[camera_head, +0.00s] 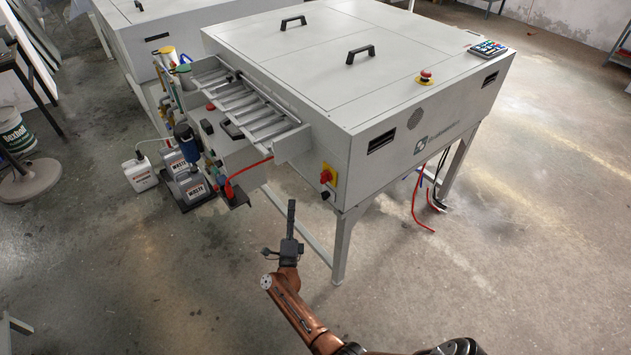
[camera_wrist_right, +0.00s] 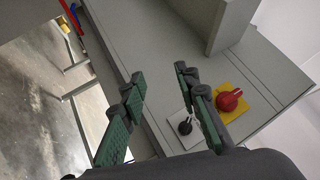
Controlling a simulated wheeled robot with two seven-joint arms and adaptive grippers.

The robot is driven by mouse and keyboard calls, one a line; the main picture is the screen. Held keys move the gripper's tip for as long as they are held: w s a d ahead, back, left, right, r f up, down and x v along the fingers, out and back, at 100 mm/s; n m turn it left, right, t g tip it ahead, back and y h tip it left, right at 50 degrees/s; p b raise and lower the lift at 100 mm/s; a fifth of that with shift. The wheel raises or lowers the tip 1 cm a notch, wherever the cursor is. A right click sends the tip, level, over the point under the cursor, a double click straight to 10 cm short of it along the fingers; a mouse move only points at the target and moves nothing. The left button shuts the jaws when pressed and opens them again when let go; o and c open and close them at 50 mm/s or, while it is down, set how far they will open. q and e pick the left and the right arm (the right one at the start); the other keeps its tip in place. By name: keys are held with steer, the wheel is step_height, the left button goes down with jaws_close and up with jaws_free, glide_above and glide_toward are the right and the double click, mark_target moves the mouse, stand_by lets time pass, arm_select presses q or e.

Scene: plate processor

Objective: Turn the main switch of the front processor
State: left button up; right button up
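The front processor (camera_head: 290,65) is a large light-grey cabinet on legs. Its main switch (camera_head: 327,174) is a red knob on a yellow plate, low on the side face near the front corner; it also shows in the right wrist view (camera_wrist_right: 230,99). My right gripper (camera_head: 291,212) is below and left of the switch in the head view, seen edge-on. In the wrist view its fingers (camera_wrist_right: 160,80) are apart with nothing between them. The switch lies just beyond the right-hand finger, apart from it as far as I can tell. A dark part at the lower left edge may be my left gripper.
A black knob (camera_wrist_right: 185,127) on a white plate sits beside the switch. A slatted tray (camera_head: 250,110) juts from the processor's side. Bottles and pumps (camera_head: 187,180) stand on the left. A red emergency button (camera_head: 425,76) is on top. Floor (camera_head: 480,260) at right is clear.

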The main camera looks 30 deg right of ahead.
mark_target(321, 176)
steer(key=s+d+r+m+g+h+b, duration=0.25)
steer(key=r+m+g, duration=0.5)
steer(key=m, duration=0.55)
steer(key=s+d+r+m+g+h+b, duration=0.1)
steer(key=r+m+g+h+b, duration=0.15)
steer(key=r+m+g, duration=0.85)
steer(key=d+f+m, duration=0.1)
steer(key=d, duration=0.1)
steer(key=d+f+m+t, duration=0.1)
steer(key=d+f, duration=0.2)
steer(key=d, duration=0.1)
steer(key=shift+w+d+f+m+t, duration=0.3)
steer(key=shift+f+m+t, duration=0.05)
steer(key=shift+m, duration=0.05)
arm_select(q)
steer(key=f, duration=0.1)
steer(key=w+f, duration=0.1)
steer(key=w, duration=0.1)
steer(key=shift+w+d+f, duration=0.1)
steer(key=shift+d+f, duration=0.15)
steer(key=shift+f, duration=0.15)
arm_select(e)
jaws_close()
